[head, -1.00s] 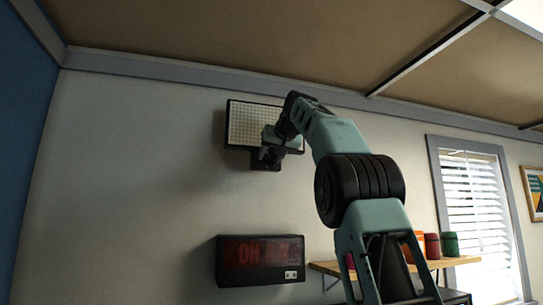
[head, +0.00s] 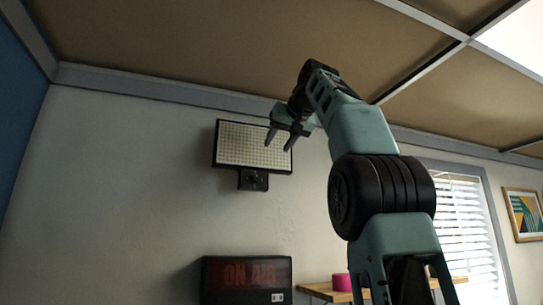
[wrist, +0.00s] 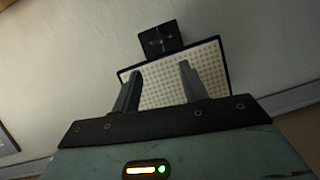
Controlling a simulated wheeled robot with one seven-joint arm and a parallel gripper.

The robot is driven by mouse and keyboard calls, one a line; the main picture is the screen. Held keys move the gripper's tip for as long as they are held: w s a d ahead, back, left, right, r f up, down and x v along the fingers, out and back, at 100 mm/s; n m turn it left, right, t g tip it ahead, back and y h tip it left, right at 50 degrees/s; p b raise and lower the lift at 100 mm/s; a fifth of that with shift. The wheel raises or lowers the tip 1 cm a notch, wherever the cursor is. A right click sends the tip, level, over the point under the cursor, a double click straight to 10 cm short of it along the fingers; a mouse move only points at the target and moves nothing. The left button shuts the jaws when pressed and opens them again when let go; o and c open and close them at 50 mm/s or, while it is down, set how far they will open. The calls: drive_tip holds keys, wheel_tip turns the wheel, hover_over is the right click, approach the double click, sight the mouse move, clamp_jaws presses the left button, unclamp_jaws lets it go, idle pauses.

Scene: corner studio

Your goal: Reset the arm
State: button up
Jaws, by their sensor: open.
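My gripper (head: 279,138) is raised high on my teal arm, near the wall's top edge in the head view. Its two fingers point down and left, are spread apart and hold nothing. In the wrist view my gripper (wrist: 157,82) has its open fingers in front of a white LED light panel (wrist: 212,68). In the head view the light panel (head: 240,146) hangs on the wall with a black knob box (head: 253,180) below it. The fingers overlap the panel's right part in the picture; I see no clear contact.
A wooden shelf (head: 318,291) holds a pink roll (head: 342,282). A blinded window (head: 460,220) and a framed picture (head: 523,214) are at the right. The ceiling (head: 220,40) is close above my arm.

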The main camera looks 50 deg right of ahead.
drive_tip(key=shift+v, duration=1)
